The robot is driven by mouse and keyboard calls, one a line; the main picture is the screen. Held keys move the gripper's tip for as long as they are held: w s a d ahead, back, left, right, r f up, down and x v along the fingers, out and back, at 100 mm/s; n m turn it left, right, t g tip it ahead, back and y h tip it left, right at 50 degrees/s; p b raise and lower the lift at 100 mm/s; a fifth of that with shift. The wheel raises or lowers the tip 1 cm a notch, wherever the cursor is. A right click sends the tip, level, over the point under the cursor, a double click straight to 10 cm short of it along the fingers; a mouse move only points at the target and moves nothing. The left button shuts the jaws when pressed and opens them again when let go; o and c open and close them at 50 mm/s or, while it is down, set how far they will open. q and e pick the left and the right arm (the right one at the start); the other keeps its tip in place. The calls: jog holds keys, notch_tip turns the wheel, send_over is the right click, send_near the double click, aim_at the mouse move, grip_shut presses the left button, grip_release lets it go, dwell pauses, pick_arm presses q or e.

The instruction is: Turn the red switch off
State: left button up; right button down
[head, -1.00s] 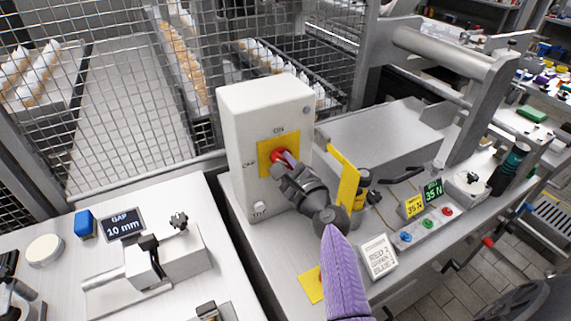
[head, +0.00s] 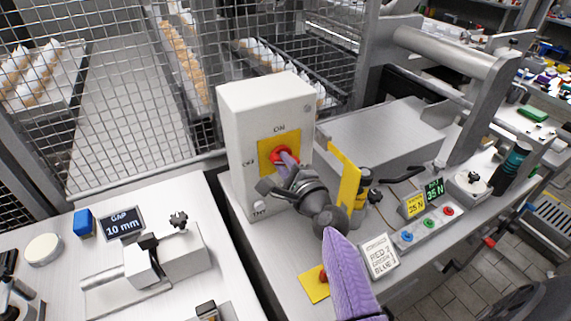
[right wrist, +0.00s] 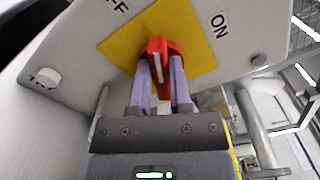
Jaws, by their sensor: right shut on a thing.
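The red switch (head: 281,156) sits on a yellow plate (head: 266,148) on the front of a white box (head: 262,105). ON is printed above it and OFF to its left. My right gripper (head: 286,162) reaches it from the front right. In the right wrist view, its purple fingers (right wrist: 162,80) are on either side of the red handle (right wrist: 157,58), shut on it. Part of the OFF lettering is cut off there. My left gripper is not in view.
A yellow upright panel (head: 346,178) stands close right of my gripper. A button box (head: 428,228) and a white label block (head: 380,256) lie further right. A wire mesh fence (head: 110,90) is behind. A clamp fixture (head: 165,262) is on the left bench.

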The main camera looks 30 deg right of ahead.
jog(key=n, duration=0.4)
jog(key=shift+a+f+n, duration=0.1)
jog(key=shift+f+n, duration=0.2)
jog(key=shift+n, duration=0.4)
jog(key=c, duration=0.6)
grip_release()
jog(key=shift+o, duration=0.2)
jog(key=s+p, duration=0.1)
jog(key=s, duration=0.9)
jog(key=shift+a, duration=0.25)
